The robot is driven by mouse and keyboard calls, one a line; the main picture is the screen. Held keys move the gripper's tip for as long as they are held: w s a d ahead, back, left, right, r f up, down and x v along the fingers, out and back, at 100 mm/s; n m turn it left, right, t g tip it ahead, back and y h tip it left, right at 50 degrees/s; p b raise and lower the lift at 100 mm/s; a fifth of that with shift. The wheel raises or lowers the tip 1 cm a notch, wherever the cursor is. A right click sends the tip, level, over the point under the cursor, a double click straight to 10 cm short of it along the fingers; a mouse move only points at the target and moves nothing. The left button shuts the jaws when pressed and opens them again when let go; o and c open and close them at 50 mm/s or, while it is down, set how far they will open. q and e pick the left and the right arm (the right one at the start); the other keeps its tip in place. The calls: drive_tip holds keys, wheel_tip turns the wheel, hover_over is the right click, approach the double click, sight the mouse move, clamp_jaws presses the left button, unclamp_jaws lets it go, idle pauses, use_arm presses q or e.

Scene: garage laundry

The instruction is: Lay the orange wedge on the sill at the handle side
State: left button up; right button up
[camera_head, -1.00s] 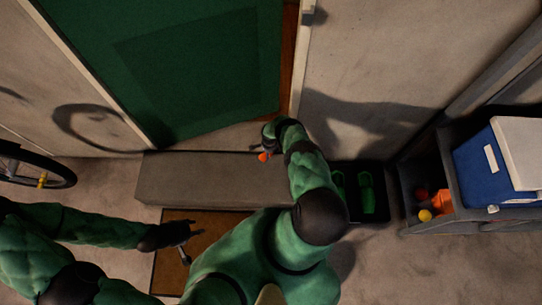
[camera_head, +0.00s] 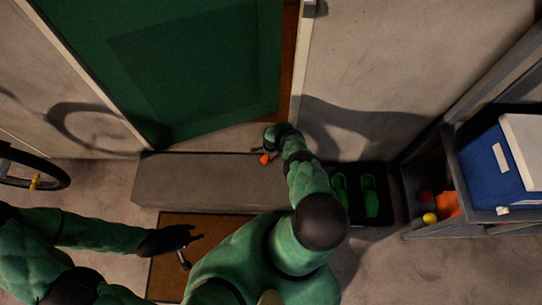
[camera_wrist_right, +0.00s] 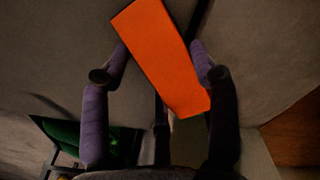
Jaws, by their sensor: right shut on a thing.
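The orange wedge (camera_wrist_right: 160,55) is between the fingers of my right gripper (camera_wrist_right: 160,70) in the right wrist view, tilted. In the head view a small part of the wedge (camera_head: 265,159) shows at my right gripper (camera_head: 267,152), over the back right of the grey sill (camera_head: 190,183), by the right end of the green door (camera_head: 200,70). I cannot tell whether the wedge touches the sill. The door handle is not clearly visible. My left gripper (camera_head: 191,247) is empty, its fingers apart over the brown mat (camera_head: 215,225).
A black tray (camera_head: 378,215) with green shoes stands right of the sill. A grey shelf unit (camera_head: 470,218) at the right holds a blue box (camera_head: 490,165), with orange and yellow items in a lower bay. A bicycle wheel (camera_head: 45,175) is at the left.

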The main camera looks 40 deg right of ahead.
drive_tip(key=o, duration=1.3)
drive_tip(key=shift+f, duration=0.15)
drive_tip(key=shift+r, duration=0.2)
wheel_tip(320, 180, up, 12)
drive_tip(key=p, duration=0.8)
